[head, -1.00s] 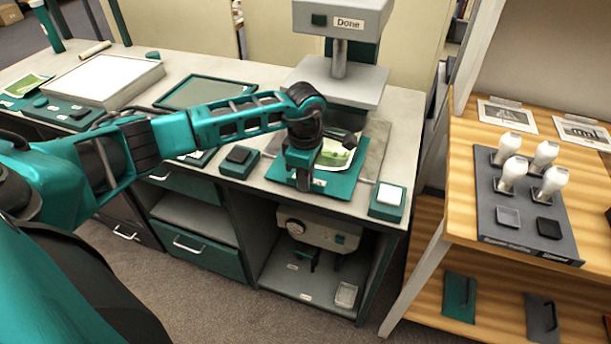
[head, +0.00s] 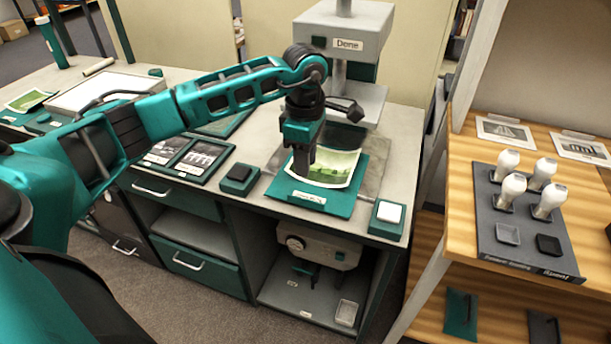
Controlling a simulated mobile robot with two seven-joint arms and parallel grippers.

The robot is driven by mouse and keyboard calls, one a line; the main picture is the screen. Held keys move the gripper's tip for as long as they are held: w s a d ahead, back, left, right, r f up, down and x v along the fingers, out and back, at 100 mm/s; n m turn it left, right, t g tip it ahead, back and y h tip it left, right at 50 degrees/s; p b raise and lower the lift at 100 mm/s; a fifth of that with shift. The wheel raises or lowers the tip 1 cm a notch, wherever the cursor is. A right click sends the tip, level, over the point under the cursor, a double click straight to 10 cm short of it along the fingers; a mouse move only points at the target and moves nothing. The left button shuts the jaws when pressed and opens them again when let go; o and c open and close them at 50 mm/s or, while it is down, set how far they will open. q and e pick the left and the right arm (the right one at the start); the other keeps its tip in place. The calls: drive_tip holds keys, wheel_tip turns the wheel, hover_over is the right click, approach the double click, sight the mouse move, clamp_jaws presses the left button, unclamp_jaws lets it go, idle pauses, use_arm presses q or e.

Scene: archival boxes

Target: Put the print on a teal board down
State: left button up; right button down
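A green-toned print (head: 336,169) with a pale border lies on a teal board (head: 338,201) near the front edge of the counter, below the press. The print looks slightly curved. The board has a small white label at its front. My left gripper (head: 303,170) points down over the left part of the print and hides some of it. Its fingers look close together, but their gap and any contact with the print cannot be made out. My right gripper is not in view.
A grey press marked "Done" (head: 346,44) stands right behind the board. A dark pad block (head: 239,178) and a white pad block (head: 388,215) flank it. Framed grey prints (head: 182,157) lie to the left. A wooden shelf (head: 470,210) with white-handled tools stands right.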

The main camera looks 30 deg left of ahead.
use_arm(q)
drive_tip(key=s+d+f+n+g+h, duration=0.1)
drive_tip(key=s+d+h, duration=0.3)
drive_tip(key=d, duration=0.6)
drive_tip(key=s+d+f+n+h, duration=0.1)
drive_tip(key=s+d+h, duration=0.1)
drive_tip(key=d+h, duration=0.6)
drive_tip(key=s+d+r+n+t+h, duration=0.1)
drive_tip(key=d+r+n+t+h, duration=0.45)
drive_tip(key=d+n, duration=0.45)
drive_tip(key=w+a+f+n+t+y, duration=0.1)
drive_tip(key=a+f+n+t+y, duration=0.4)
drive_tip(key=n, duration=0.6)
drive_tip(key=a+f+n+t+y, duration=0.1)
drive_tip(key=a+n+t+y, duration=0.15)
drive_tip(key=n+t, duration=0.65)
drive_tip(key=s+a+f+n+g+y, duration=0.4)
drive_tip(key=s+f+n, duration=0.2)
drive_tip(key=f+n, duration=0.2)
drive_tip(key=s+a+f+n+g+y, duration=0.4)
drive_tip(key=s+f+n, duration=0.1)
drive_tip(key=f+n, duration=0.3)
drive_tip(key=shift+s+f+n, duration=0.3)
drive_tip(key=shift+s, duration=0.05)
